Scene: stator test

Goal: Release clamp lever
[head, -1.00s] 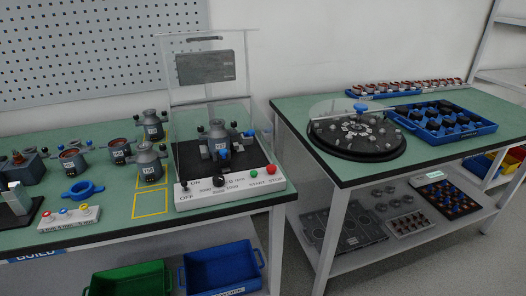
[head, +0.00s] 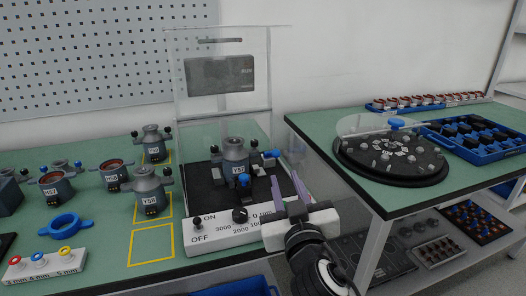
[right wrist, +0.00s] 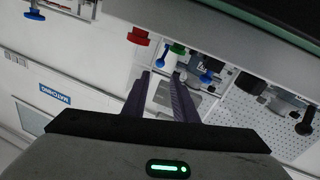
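A grey stator housing (head: 236,150) labelled Y5 sits upright in the test station, on its black bed. A blue-tipped clamp lever (head: 243,181) stands in front of it, and another blue knob (head: 271,154) is at its right. In the right wrist view, blue parts show near the fingertips (right wrist: 207,77). My right gripper (head: 290,188) reaches up at the station's front right corner, right of the housing and apart from it. Its two purple fingers are spread with nothing between them; they also show in the right wrist view (right wrist: 162,78). My left gripper is out of view.
The station's clear guard (head: 222,100) stands raised behind. Its white control panel (head: 215,232) runs along the front, partly hidden by my right arm. More housings (head: 150,190) stand left. A round black turntable (head: 390,165) is on the right bench, across a gap.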

